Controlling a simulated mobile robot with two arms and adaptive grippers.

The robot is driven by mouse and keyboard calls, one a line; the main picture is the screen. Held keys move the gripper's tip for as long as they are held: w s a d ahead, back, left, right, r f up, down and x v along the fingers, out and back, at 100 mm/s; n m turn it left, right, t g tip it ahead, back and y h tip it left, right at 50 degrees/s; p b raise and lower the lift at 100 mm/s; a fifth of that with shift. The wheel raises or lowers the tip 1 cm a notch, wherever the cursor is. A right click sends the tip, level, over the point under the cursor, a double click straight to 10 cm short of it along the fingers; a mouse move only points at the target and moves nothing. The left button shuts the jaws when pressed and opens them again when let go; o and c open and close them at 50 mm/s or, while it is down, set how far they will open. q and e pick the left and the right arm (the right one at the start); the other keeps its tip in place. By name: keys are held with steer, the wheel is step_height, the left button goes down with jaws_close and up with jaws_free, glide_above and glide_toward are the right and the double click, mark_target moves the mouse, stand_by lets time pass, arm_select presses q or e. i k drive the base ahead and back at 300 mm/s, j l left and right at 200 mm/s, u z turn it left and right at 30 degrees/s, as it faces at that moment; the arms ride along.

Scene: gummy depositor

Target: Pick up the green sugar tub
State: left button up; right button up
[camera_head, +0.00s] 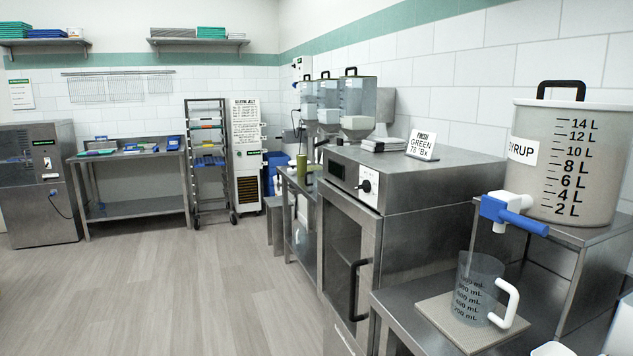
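A small green cylinder (302,167) stands upright on a steel bench (292,181), beyond the steel oven-like cabinet. It is the only green tub-like thing I see, and it is too small to read any label. The cabinet partly hides the bench around it. Neither of my grippers is in view.
The steel cabinet (430,180) with a black door handle stands in front of the bench. At right are a syrup tank (570,185) with a blue tap and a measuring jug (480,280) on a board. A rack (207,160) stands at the back. The floor (170,280) at left is clear.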

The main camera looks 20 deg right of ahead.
mark_target(302, 160)
steer(key=i+j, duration=0.1)
steer(key=i, duration=1.35)
steer(key=i+j, duration=0.1)
steer(key=i, duration=1.35)
steer(key=i+j, duration=0.15)
steer(key=i, duration=1.3)
